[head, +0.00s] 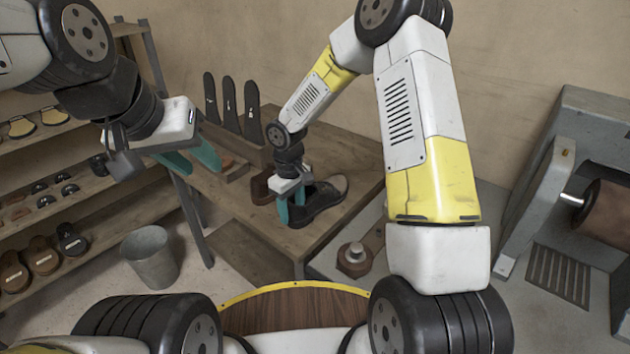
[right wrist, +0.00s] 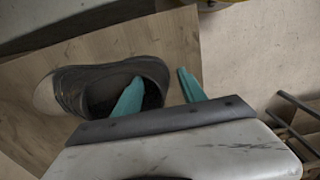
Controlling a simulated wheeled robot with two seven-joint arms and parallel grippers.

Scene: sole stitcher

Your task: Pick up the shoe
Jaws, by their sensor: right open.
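A dark shoe with a light toe (head: 318,205) sits on the wooden table (head: 350,150), toe pointing right in the head view. It also shows in the right wrist view (right wrist: 75,90), toe to the left. My right gripper (head: 291,213) is at the heel end of the shoe. In the right wrist view my right gripper (right wrist: 160,95) is open, one teal finger over or inside the shoe's opening, the other outside beyond the heel. Contact with the shoe cannot be told. My left gripper (head: 190,160) is raised at the left, teal fingers apart, holding nothing.
Several dark soles (head: 229,105) stand upright in a wooden holder at the table's back. A shelf (head: 110,190) with shoes and soles stands at the left. A metal bucket (head: 150,257) is on the floor. A grey machine (head: 570,130) stands at the right.

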